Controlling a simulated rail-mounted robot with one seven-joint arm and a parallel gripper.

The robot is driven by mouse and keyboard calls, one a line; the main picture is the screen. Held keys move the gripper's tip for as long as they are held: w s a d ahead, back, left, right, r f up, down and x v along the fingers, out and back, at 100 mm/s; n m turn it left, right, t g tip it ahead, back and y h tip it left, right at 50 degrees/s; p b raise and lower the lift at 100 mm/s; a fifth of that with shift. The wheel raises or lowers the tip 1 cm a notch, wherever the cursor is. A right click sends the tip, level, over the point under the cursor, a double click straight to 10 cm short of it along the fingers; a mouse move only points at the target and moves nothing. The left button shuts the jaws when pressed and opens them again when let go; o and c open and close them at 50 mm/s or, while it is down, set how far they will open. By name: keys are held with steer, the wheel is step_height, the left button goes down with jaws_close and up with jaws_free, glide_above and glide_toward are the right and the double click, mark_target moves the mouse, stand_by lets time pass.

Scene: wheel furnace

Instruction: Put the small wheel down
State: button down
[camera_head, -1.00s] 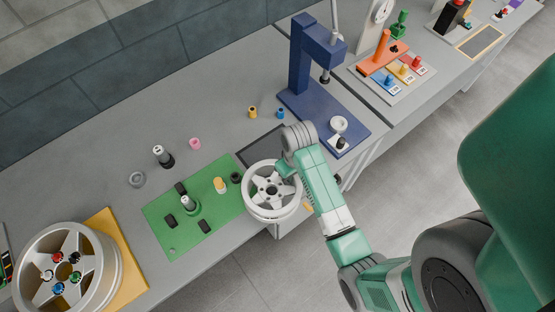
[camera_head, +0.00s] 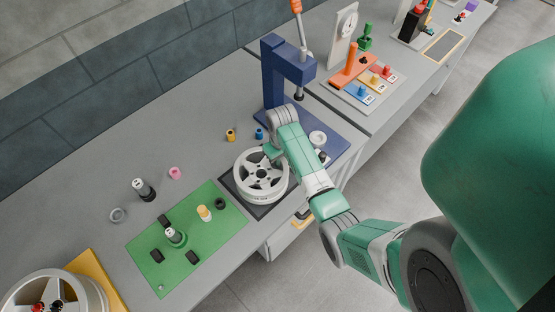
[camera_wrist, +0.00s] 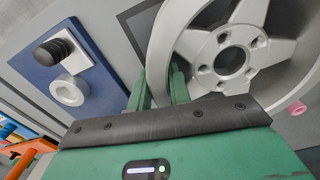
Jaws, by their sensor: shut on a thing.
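The small wheel (camera_head: 262,178) is silver-white with several spokes. In the head view it is over the dark square mat (camera_head: 228,183), its open face up; I cannot tell whether its underside touches the mat. My gripper (camera_head: 273,152) is at the wheel's far right rim and shut on it. In the wrist view the wheel (camera_wrist: 232,58) fills the right side, and the green fingers (camera_wrist: 160,88) sit at its rim. Part of the rim is hidden by the fingers, and most of the mat is hidden under the wheel.
The blue press (camera_head: 285,75) stands just behind my gripper, with a white ring (camera_head: 318,138) on its base. A green mat (camera_head: 215,233) with small parts lies to the left. A large wheel (camera_head: 45,292) is at the lower left. Yellow and blue pieces (camera_head: 231,135) stand behind the wheel.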

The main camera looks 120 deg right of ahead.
steer(key=shift+s+d+f, duration=0.1)
steer(key=shift+d+f, duration=0.05)
steer(key=shift+d, duration=1.05)
steer(key=shift+d+f+b, duration=0.1)
steer(key=shift+f+b, duration=0.2)
steer(key=shift+f, duration=1.4)
steer(key=shift+f, duration=0.15)
steer(key=c, duration=1.3)
jaws_free()
step_height(320, 180, up, 12)
steer(key=shift+r+p, duration=0.1)
steer(key=shift+p, duration=0.6)
